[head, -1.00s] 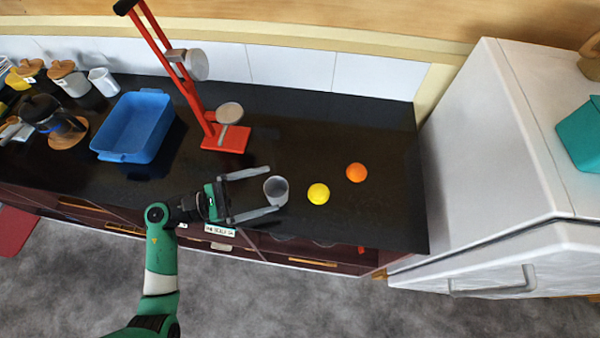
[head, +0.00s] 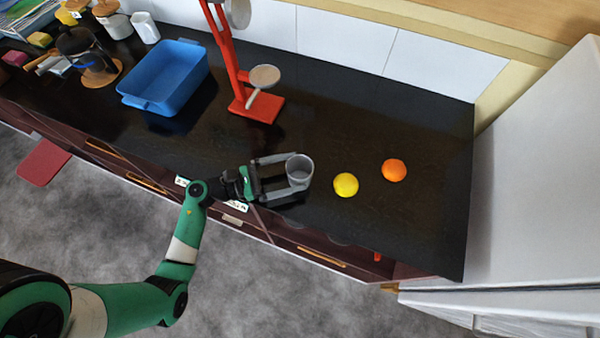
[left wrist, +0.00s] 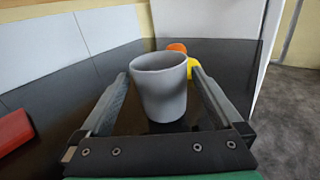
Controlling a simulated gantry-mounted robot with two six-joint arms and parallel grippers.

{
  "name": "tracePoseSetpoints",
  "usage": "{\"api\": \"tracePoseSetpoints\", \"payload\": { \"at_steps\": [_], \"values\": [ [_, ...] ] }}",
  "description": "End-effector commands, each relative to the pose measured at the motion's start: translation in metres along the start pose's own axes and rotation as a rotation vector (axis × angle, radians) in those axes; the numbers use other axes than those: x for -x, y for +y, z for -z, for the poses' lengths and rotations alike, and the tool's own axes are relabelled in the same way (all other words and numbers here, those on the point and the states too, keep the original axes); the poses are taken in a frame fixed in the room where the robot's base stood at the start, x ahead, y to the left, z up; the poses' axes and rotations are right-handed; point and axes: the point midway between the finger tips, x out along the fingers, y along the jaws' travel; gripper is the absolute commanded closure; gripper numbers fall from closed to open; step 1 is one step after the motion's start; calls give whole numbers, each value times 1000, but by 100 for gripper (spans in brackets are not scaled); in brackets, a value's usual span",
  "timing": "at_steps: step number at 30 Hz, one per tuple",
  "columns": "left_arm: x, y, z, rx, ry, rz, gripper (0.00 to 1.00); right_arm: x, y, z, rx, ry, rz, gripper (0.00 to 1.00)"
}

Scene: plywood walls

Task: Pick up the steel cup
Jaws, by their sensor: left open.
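The steel cup (head: 300,171) is a grey cup standing upright on the black counter (head: 400,225). In the left wrist view the cup (left wrist: 159,88) stands between the two fingers. My left gripper (head: 286,173) is open, with one finger on each side of the cup. In the left wrist view the left gripper (left wrist: 160,100) shows a small gap on the cup's left side; on the right I cannot tell whether the finger touches. My right gripper is not in view.
A yellow ball (head: 346,185) and an orange ball (head: 394,170) lie right of the cup. A red stand (head: 262,108) and a blue tray (head: 130,101) are further back left. A white cabinet (head: 530,170) stands beyond the counter's right end.

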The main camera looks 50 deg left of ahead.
Motion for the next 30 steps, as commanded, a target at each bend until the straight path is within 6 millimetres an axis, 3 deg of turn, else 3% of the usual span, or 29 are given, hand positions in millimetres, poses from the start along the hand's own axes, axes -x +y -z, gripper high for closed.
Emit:
{"api": "tracePoseSetpoints", "payload": {
  "at_steps": [6,15,22,30],
  "values": [
    [-10,0,1,-1,-1,2,0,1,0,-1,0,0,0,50],
    [-54,-1,3,-1,0,1,0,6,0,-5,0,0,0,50],
    [-56,0,3,0,0,-1,0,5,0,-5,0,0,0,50],
    [-56,0,2,0,0,-1,47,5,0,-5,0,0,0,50]
  ]
}}
